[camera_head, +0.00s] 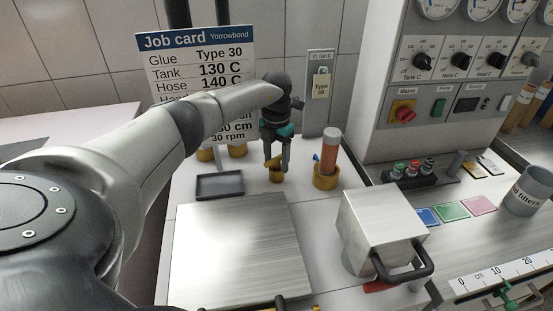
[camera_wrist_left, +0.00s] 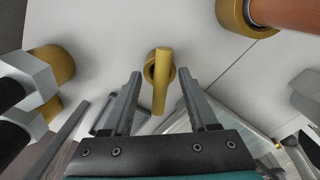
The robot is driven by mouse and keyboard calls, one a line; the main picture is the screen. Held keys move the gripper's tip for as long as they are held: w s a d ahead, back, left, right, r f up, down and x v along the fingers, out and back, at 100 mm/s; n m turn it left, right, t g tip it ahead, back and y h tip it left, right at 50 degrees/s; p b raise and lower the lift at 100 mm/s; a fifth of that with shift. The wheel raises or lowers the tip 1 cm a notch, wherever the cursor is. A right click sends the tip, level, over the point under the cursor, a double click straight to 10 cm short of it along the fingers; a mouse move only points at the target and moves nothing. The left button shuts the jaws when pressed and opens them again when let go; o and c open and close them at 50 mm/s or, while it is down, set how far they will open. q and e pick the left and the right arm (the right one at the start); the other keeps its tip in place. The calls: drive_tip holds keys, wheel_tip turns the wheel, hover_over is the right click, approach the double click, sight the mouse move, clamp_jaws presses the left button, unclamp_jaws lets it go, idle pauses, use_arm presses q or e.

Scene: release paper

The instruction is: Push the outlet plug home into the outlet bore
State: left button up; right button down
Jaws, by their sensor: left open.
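The outlet plug is a brass piece with a bar handle; in the wrist view the bar (camera_wrist_left: 161,85) runs up and down the picture. It lies over a round brass collar (camera_wrist_left: 150,70), which seems to be the outlet bore; how deep the plug sits cannot be told. In the head view the brass plug and collar (camera_head: 277,176) show small on the white top. My left gripper (camera_head: 274,164) points down just above them. In the wrist view its open fingers (camera_wrist_left: 159,74) stand on either side of the bar, with gaps on both sides.
An orange-brown cylinder in a brass cup (camera_head: 326,181) stands close right of my gripper. A dark shallow tray (camera_head: 220,185) lies to the left. A large metal plate (camera_head: 240,250) is in front, and a metal box with a black handle (camera_head: 378,220) is at front right. A job card (camera_head: 200,75) stands behind.

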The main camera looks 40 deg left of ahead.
sight(277, 157)
use_arm(q)
wheel_tip(277, 157, up, 15)
drive_tip(key=shift+r+p, duration=0.15)
drive_tip(key=shift+p, duration=0.25)
drive_tip(key=shift+d, duration=0.1)
idle(0.5)
